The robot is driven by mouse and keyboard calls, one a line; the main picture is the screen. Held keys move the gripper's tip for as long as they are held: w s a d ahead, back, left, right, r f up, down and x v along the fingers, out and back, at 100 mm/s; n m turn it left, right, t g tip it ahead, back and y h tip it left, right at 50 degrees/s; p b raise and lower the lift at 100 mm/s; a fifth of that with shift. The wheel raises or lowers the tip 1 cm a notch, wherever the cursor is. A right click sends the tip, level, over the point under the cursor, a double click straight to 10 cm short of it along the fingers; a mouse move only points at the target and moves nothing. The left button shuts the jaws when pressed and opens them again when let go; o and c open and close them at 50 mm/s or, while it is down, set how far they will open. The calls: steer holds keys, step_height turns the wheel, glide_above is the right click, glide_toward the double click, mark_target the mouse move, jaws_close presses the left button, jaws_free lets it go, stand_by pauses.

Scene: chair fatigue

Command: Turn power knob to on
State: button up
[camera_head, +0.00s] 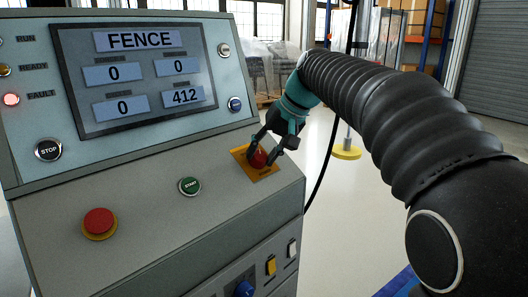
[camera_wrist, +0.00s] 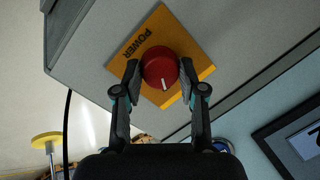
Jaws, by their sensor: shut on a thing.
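The red power knob (camera_head: 258,157) sits on a yellow-orange plate (camera_head: 266,173) at the right end of the grey control console's sloped top. In the wrist view the knob (camera_wrist: 160,68) has a white mark near its lower edge, and the plate (camera_wrist: 190,38) reads "POWER". My gripper (camera_head: 271,143) reaches down onto the knob. In the wrist view the fingers of my gripper (camera_wrist: 160,75) stand on both sides of the knob, shut on it. The labels for the knob's positions cannot be read.
The console screen (camera_head: 140,75) reads "FENCE" with a 412 count. The FAULT lamp (camera_head: 11,99) glows red. A green START button (camera_head: 190,186), a red mushroom button (camera_head: 99,223) and a STOP button (camera_head: 48,150) sit left of the knob. Open floor lies right of the console.

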steer(key=o, duration=1.1)
steer(key=shift+o, duration=0.2)
steer(key=v, duration=1.2)
steer(key=shift+w, duration=0.15)
